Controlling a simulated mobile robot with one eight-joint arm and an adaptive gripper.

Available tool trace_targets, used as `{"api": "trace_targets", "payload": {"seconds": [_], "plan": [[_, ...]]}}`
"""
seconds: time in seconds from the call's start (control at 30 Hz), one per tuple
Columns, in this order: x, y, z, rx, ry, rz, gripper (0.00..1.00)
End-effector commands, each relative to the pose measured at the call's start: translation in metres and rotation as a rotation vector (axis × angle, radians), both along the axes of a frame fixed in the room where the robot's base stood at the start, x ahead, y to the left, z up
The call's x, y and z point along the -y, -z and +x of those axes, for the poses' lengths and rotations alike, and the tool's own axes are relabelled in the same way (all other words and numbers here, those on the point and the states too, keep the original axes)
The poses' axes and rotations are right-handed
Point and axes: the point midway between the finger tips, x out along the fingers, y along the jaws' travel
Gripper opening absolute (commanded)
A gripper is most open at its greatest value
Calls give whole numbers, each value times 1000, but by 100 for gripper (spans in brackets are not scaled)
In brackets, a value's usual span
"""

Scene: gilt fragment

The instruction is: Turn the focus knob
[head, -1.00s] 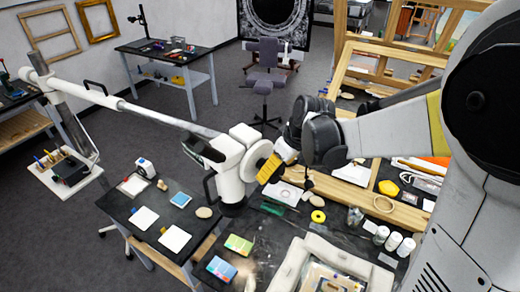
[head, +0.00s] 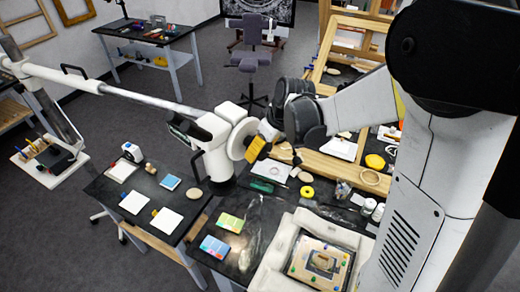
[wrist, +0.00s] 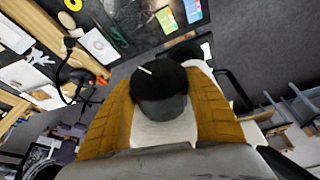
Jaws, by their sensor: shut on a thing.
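The microscope head (head: 213,145) is a white body on a long pale boom, in the middle of the head view. Its round side disc faces my gripper (head: 257,148). In the wrist view the focus knob (wrist: 158,78) is dark and round, with a short white mark on its top edge. The yellow ridged fingers of my gripper (wrist: 162,92) lie on both sides of it and are shut on it. In the head view the knob is hidden behind the fingers.
Below stands a dark worktable with white cards (head: 170,220), a yellow ring (head: 307,192) and colour charts (head: 215,246). A padded white tray (head: 280,262) holds a framed piece at the front. Wooden frames (head: 340,172) stand at the right.

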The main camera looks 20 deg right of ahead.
Motion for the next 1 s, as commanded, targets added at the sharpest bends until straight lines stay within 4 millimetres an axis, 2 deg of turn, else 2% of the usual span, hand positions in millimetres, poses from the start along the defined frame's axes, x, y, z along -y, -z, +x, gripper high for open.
{"api": "trace_targets", "payload": {"seconds": [0.7,1.0], "plan": [[-1,2,0,-212,1,362,28],[-1,0,0,-253,0,428,28]]}}
